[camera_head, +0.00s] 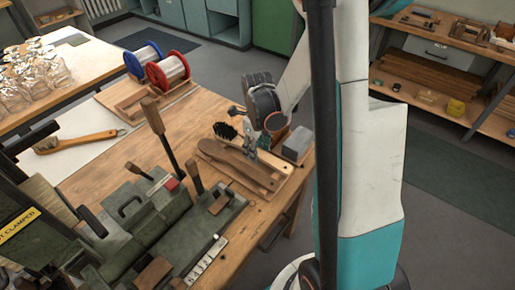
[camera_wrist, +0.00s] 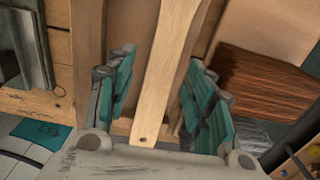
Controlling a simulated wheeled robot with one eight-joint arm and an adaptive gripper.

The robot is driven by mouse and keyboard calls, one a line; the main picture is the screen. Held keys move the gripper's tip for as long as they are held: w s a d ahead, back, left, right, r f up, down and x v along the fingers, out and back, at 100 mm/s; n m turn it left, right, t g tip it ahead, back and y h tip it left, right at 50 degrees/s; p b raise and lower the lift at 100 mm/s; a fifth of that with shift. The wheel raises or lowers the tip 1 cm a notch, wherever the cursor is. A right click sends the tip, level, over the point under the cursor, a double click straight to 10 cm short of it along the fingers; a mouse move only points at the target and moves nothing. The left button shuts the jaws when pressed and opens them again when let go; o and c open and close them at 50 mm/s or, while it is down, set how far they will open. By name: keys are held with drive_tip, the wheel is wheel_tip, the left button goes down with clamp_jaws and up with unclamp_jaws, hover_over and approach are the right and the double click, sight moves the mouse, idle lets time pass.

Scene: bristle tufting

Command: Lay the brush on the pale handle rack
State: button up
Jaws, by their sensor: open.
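In the wrist view the gripper (camera_wrist: 160,95) is open, with one teal-padded finger on each side of the pale handle (camera_wrist: 162,75). A gap shows between the handle and each finger. The handle's holed end points toward the wrist. The brush's bristles do not show clearly in the wrist view.
Dark tooling with upright levers (camera_head: 160,135) fills the bench front. Another brush (camera_head: 78,142) lies on a white sheet at left. Wire spools (camera_head: 168,70) stand behind.

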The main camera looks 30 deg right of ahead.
wheel_tip(320, 180, up, 12)
drive_tip(key=p, duration=0.4)
drive_tip(key=shift+r+p, duration=0.15)
drive_tip(key=shift+p, duration=0.15)
idle(0.9)
drive_tip(key=shift+a, duration=0.1)
